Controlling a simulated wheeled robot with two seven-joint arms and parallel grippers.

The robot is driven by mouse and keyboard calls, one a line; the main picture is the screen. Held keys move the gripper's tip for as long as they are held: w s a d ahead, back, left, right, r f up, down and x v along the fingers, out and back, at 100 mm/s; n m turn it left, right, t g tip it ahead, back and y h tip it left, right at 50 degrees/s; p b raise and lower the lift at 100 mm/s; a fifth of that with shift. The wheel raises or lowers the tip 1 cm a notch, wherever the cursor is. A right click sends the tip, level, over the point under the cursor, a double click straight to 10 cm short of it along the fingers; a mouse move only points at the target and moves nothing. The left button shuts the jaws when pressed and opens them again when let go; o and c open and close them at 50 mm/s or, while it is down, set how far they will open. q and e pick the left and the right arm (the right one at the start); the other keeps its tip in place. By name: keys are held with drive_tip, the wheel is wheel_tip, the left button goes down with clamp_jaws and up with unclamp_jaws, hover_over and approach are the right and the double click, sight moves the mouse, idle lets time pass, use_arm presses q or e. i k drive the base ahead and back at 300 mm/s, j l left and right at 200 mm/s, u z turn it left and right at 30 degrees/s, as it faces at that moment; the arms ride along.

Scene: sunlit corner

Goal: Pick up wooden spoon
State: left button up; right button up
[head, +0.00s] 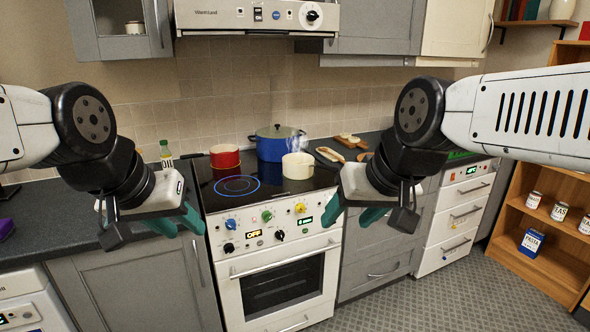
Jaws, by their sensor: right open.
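I cannot clearly make out a wooden spoon. A small tan item (365,156) lies on the counter right of the stove, partly hidden behind my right gripper, and I cannot tell what it is. My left gripper (181,226) is open and empty, in front of the counter edge left of the oven. My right gripper (350,216) is open and empty, in front of the oven's right side. Both have teal fingers pointing down, and neither touches anything.
The black cooktop (222,193) holds a red pot (225,157), a lidded blue pot (274,148) and a steaming cream pot (298,168). Boards with food (330,155) lie right. A wooden shelf (545,262) stands far right.

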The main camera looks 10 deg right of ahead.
sight(323, 149)
drive_tip(key=i+l+u, duration=0.1)
drive_tip(key=i+l, duration=0.8)
drive_tip(key=i+l+u, duration=0.15)
drive_tip(key=i+l, duration=0.7)
drive_tip(key=l, duration=0.15)
